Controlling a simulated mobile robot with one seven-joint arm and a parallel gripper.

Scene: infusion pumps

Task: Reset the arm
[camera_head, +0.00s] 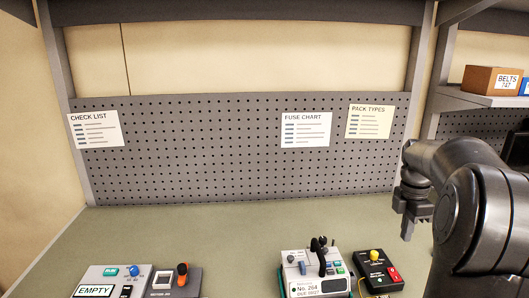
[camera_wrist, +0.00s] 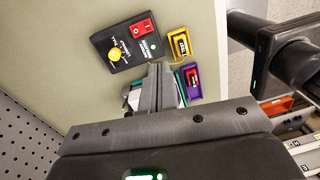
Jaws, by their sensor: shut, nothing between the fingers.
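My gripper (camera_head: 408,232) hangs above the right part of the green bench, pointing down, with my dark arm to its right. In the wrist view its fingers (camera_wrist: 160,75) are together and hold nothing. A black box with a yellow knob and a red switch (camera_head: 379,272) stands below and left of the gripper; it also shows in the wrist view (camera_wrist: 126,43). Left of it is a grey pump (camera_head: 318,285) labelled No. 264, with dark levers on top. The gripper is apart from both.
At the left are a unit marked EMPTY (camera_head: 101,282) and a small unit with an orange-topped lever (camera_head: 174,281). A yellow tray (camera_wrist: 179,42) and a purple tray (camera_wrist: 191,81) sit near the bench edge. A pegboard (camera_head: 230,150) backs the bench. Its middle is clear.

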